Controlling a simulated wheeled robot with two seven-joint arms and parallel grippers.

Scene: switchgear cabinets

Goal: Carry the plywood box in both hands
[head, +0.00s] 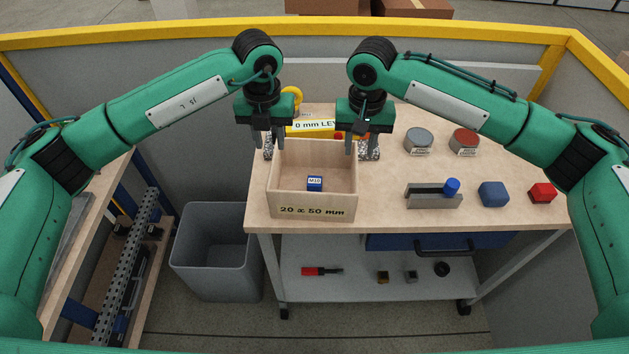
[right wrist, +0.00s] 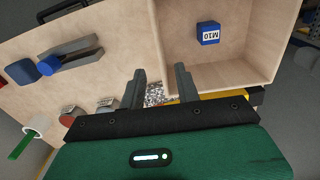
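The plywood box (head: 313,209), open at the top and labelled "20 x 50 mm", stands on the wooden table. A blue block marked M10 (head: 314,183) lies inside; it also shows in the right wrist view (right wrist: 208,33). My left gripper (head: 268,143) is open at the box's left wall near its back corner. My right gripper (head: 362,147) is open at the right wall near the back. In the right wrist view its fingers (right wrist: 160,84) are apart, one on each side of the line of the wall (right wrist: 158,40). I cannot tell whether they touch it.
Behind the box lie a yellow labelled object (head: 312,127) and speckled blocks (head: 369,153). To the right are two round tins (head: 418,141), (head: 465,141), a grey holder (head: 433,198), a blue block (head: 493,194) and a red block (head: 542,193). A grey bin (head: 215,252) stands left of the table.

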